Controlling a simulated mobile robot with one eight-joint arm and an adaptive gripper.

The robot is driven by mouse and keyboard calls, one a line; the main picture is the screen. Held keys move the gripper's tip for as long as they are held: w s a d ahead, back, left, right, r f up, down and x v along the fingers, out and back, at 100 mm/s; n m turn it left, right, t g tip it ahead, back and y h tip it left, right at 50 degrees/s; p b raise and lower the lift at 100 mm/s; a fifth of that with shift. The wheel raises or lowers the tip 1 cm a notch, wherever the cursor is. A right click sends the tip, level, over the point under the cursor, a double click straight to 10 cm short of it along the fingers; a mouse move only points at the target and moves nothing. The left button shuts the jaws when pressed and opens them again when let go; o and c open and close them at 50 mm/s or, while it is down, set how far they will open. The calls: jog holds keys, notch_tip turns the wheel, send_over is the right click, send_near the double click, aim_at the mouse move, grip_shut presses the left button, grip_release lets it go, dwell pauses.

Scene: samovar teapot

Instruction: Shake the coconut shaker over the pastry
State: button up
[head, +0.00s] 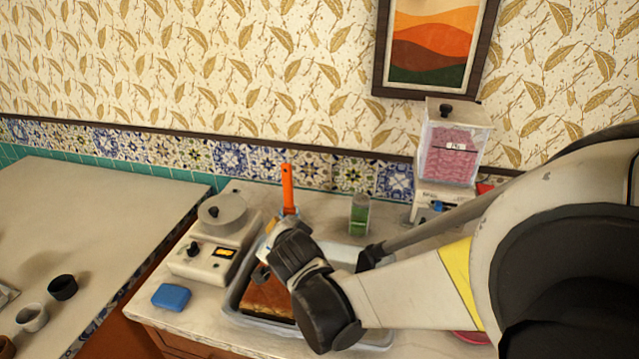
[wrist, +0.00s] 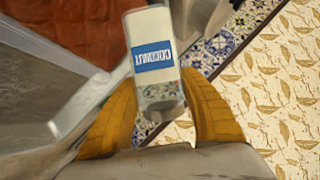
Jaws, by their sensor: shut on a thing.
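My gripper (wrist: 160,105) is shut on the coconut shaker (wrist: 150,22), a clear and white container with a blue COCONUT label, held between the yellow fingers. The label reads upside down in the wrist view. In the head view my gripper (head: 268,250) is above the far left part of the tray, and the shaker is mostly hidden there. The brown pastry (head: 268,299) lies in a clear tray (head: 233,306), partly covered by my arm. The pastry also shows at the upper left of the wrist view (wrist: 65,25).
A white scale-like device (head: 205,264) and a blue sponge-like block (head: 171,297) are left of the tray. A green-filled shaker (head: 360,214) and a pink-filled dispenser (head: 452,150) stand behind. An orange-handled tool (head: 288,187) rises behind my gripper. Cups (head: 32,318) are on the left counter.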

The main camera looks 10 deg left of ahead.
jog(key=m+y, duration=0.1)
jog(key=f+m+g+y, duration=0.1)
jog(key=shift+s+a+f+y+b, duration=0.2)
jog(key=shift+a+y+b, duration=0.1)
jog(key=shift+a+b, duration=0.1)
jog(key=shift+a+f+m+y+b, duration=0.1)
jog(key=shift+f+m+y+b, duration=0.2)
jog(key=shift+m+y, duration=0.35)
jog(key=shift+s+a+f+m+g+y+b, duration=0.1)
jog(key=shift+f+m+g+y+b, duration=0.15)
jog(key=shift+m+y+b, duration=0.3)
jog(key=shift+a+f+m+g+y+b, duration=0.1)
jog(key=shift+m+g+y+b, duration=0.15)
jog(key=shift+m+y+b, duration=0.2)
jog(key=shift+d+m+y+b, duration=0.1)
jog(key=shift+m+y+b, duration=0.6)
jog(key=shift+b, duration=0.45)
jog(key=shift+r+m+y+b, duration=0.1)
jog(key=shift+m+y+b, duration=0.6)
jog(key=shift+b, duration=0.3)
jog(key=shift+r+m+y+b, duration=0.35)
jog(key=shift+y+b, duration=0.05)
jog(key=shift+y, duration=0.05)
jog(key=shift+d, duration=0.1)
